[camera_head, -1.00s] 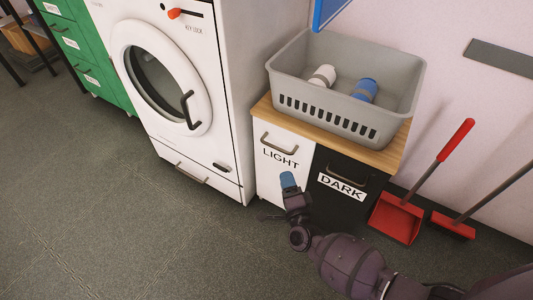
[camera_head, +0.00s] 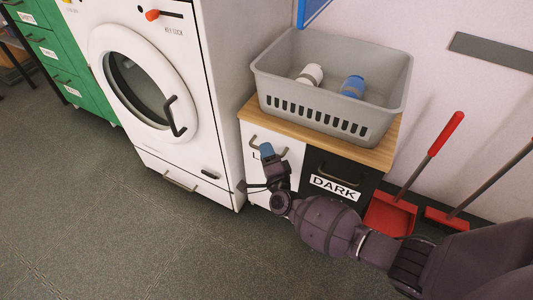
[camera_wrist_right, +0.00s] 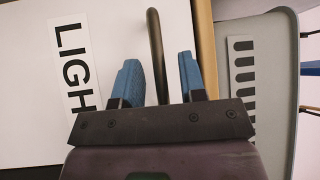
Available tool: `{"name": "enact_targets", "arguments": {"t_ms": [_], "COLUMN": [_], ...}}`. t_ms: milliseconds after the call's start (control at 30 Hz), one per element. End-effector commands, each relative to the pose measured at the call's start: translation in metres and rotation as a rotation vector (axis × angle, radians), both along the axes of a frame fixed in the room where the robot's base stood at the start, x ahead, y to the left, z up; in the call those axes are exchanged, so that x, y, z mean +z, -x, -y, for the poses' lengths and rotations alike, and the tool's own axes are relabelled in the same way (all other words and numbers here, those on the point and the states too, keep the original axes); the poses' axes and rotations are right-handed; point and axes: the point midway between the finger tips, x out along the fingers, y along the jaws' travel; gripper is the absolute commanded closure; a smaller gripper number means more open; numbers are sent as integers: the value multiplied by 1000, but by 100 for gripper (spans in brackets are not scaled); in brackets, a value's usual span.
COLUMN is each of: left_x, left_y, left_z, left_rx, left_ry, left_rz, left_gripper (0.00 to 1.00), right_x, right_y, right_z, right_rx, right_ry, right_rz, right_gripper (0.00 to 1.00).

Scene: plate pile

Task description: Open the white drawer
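The white drawer (camera_head: 292,160) labelled LIGHT is the left front of the wood-topped cabinet and looks closed. Its curved metal handle (camera_wrist_right: 155,35) shows in the right wrist view, with the LIGHT label to its left. My right gripper (camera_head: 267,152) is in front of this drawer and hides most of the label in the head view. In the right wrist view, its two blue fingers (camera_wrist_right: 161,75) are apart, with the handle running between them. A gap shows on both sides of the handle. My left gripper is not in view.
The black DARK drawer (camera_head: 345,172) is beside the white one. A grey basket (camera_head: 325,110) holding a white and a blue item stands on top. A washing machine (camera_head: 222,90) stands at left, a red dustpan (camera_head: 390,214) and brush at right. Floor in front is clear.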

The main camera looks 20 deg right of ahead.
Motion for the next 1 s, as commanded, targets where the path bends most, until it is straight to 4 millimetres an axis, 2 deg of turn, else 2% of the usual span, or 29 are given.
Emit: {"name": "enact_targets", "arguments": {"t_ms": [200,433,1000], "left_x": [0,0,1], "left_y": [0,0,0], "left_z": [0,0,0], "left_rx": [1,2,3], "left_ry": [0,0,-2], "left_rz": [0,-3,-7], "left_gripper": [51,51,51], "right_x": [0,0,1], "right_y": [0,0,6], "right_z": [0,0,-4], "right_rx": [0,0,-1], "right_ry": [0,0,-2], "right_rz": [0,0,1], "right_gripper": [64,99,100]}}
